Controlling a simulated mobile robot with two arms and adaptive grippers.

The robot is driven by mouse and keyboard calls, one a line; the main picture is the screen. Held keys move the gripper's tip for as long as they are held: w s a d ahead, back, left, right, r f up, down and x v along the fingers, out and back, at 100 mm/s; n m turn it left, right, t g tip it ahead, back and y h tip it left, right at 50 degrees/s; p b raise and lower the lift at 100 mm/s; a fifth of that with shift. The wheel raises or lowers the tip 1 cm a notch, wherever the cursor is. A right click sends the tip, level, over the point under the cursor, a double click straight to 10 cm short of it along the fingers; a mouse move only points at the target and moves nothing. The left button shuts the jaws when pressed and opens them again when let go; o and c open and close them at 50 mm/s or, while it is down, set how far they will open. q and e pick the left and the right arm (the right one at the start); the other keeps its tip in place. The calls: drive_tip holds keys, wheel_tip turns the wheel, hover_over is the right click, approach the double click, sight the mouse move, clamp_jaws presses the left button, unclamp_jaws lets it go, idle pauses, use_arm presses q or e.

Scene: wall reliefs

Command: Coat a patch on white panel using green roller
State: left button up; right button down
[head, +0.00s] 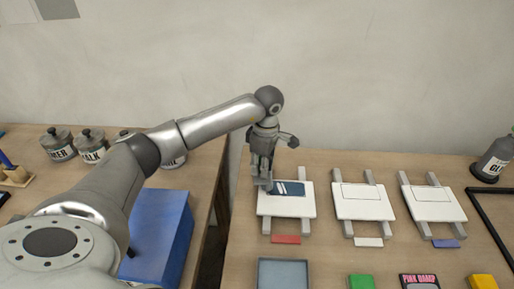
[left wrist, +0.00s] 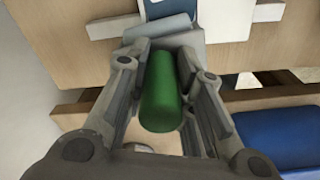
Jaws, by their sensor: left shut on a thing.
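My left gripper (head: 262,182) is shut on the green roller (left wrist: 163,92), whose green cylindrical part lies between the fingers in the left wrist view. A grey part sits just ahead of it. In the head view the gripper hides the roller and is at the left edge of the left panel (head: 297,208), a white board on grey rails. That panel carries a dark blue patch (head: 270,188) with pale stripes, also visible in the left wrist view (left wrist: 168,9). The middle panel (head: 362,207) and right panel (head: 437,210) are white with outlined rectangles. My right gripper is not in view.
Red (head: 286,239), white (head: 368,242) and blue (head: 445,243) tags lie in front of the panels. A blue-grey tray (head: 260,275) and coloured blocks sit at the front. A blue box (head: 165,235) stands left of the gap between tables; jars (head: 58,146) are behind.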

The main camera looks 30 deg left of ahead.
use_arm(q)
wheel_tip(320, 180, up, 2)
drive_tip(key=shift+a+r, duration=0.1)
drive_tip(key=shift+w+d+r+p, duration=0.1)
drive_tip(key=shift+d+r+p, duration=0.1)
drive_tip(key=shift+r+p, duration=0.35)
drive_tip(key=shift+w+d+r+p, duration=0.1)
drive_tip(key=shift+d+r+p, duration=0.15)
drive_tip(key=shift+r, duration=0.35)
drive_tip(key=shift+s+a+r+p, duration=0.15)
drive_tip(key=shift+r+p, duration=0.2)
drive_tip(key=shift+r, duration=0.2)
drive_tip(key=shift+w+a+r+p, duration=0.1)
drive_tip(key=shift+r+p, duration=0.25)
drive_tip(key=shift+r, duration=0.2)
drive_tip(key=shift+d+r, duration=0.1)
drive_tip(key=shift+r, duration=0.45)
